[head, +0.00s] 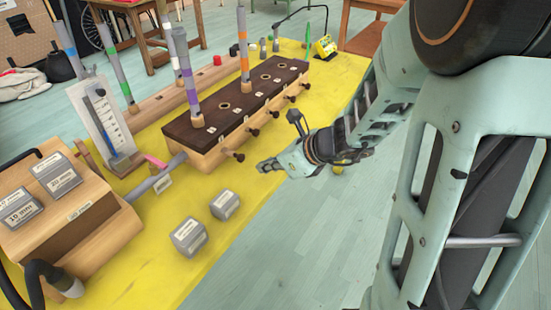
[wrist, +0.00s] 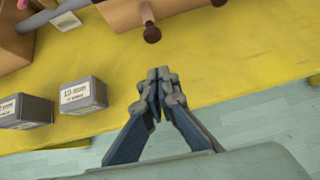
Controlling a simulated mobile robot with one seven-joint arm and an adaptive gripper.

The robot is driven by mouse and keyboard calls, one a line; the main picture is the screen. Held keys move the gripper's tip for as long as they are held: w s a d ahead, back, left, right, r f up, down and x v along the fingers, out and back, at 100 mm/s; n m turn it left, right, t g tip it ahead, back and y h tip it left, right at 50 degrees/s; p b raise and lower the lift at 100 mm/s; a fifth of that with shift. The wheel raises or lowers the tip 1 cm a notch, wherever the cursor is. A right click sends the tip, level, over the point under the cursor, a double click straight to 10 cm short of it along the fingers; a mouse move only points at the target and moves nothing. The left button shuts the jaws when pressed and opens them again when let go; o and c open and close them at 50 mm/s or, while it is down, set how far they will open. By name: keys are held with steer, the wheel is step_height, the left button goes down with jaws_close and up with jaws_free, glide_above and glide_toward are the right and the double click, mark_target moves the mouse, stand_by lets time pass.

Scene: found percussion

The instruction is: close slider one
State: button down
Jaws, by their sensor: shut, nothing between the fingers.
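The wooden chest (head: 208,160) with a dark brown top (head: 240,107) has a row of dark slider knobs along its front side. The nearest knob (head: 239,156), at the chest's left end, stands out on a stem. I take it as slider one, but its number is too small to read. In the wrist view a dark round knob (wrist: 152,34) on a stem shows at the top, beyond my fingertips. My gripper (head: 262,167) is shut and empty, in front of that knob and apart from it. The closed fingertips also show in the wrist view (wrist: 154,84).
Two grey labelled blocks (head: 189,237) (head: 225,204) stand on the yellow tabletop (head: 150,262) in front of the chest. A wooden box with more blocks (head: 72,230) is at left. Tall striped pipes (head: 187,75) rise from the chest. Open floor lies at right.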

mark_target(240, 155)
steer(key=shift+w+a+f, duration=0.15)
steer(key=shift+w+a, duration=0.65)
steer(key=shift+a, duration=0.1)
steer(key=shift+w+a+f, duration=0.1)
steer(key=shift+w+a, duration=0.65)
steer(key=shift+a, duration=0.15)
steer(key=w+a, duration=0.2)
steer(key=a, duration=0.1)
steer(key=shift+w, duration=0.1)
steer(key=shift+r, duration=0.1)
